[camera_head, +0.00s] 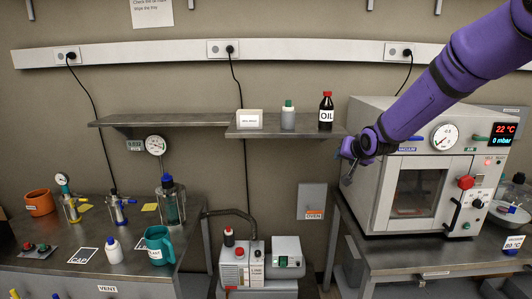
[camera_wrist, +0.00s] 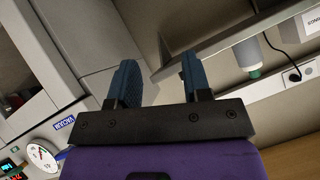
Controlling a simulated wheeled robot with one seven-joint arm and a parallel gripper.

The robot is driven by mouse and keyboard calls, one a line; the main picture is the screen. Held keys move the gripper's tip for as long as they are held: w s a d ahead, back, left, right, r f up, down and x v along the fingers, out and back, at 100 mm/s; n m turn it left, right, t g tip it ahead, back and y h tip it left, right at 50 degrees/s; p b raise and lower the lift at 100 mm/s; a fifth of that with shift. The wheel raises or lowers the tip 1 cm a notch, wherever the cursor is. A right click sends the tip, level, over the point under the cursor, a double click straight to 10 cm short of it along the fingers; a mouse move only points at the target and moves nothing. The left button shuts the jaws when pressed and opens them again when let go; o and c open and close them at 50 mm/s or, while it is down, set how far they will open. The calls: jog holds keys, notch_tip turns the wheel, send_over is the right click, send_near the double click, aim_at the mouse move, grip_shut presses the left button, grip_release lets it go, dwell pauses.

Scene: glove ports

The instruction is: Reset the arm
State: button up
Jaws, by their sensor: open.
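My purple arm reaches in from the upper right in the head view. My gripper (camera_head: 347,167) is in front of the left side of the vacuum oven (camera_head: 362,190), near the right end of the shelf. In the wrist view my gripper (camera_wrist: 158,84) shows two blue fingers standing apart with nothing between them. The oven's dial gauge (camera_head: 444,137) and red display (camera_head: 505,133) are visible to the right of the arm. I cannot tell whether the gripper touches the oven.
The wall shelf (camera_head: 180,120) holds a white box (camera_head: 249,119), a grey bottle (camera_head: 288,118) and a dark oil bottle (camera_head: 326,112) close to my gripper. A bench (camera_head: 130,270) at left carries a teal jug (camera_head: 159,246) and several bottles. A pump (camera_head: 242,268) stands between the benches.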

jog(key=s+d+r+n+g+h, duration=0.15)
jog(key=s+r, duration=0.45)
jog(key=s, duration=0.6)
jog(key=s+d+r+g+h, duration=0.15)
jog(key=s+r, duration=0.35)
jog(key=s, duration=0.7)
jog(key=s+d+n+g+y, duration=0.1)
jog(key=s+d+g, duration=0.1)
jog(key=s, duration=2)
jog(key=shift+s+d+f+g, duration=0.15)
jog(key=shift+s+f+g, duration=0.15)
jog(key=shift+f, duration=0.05)
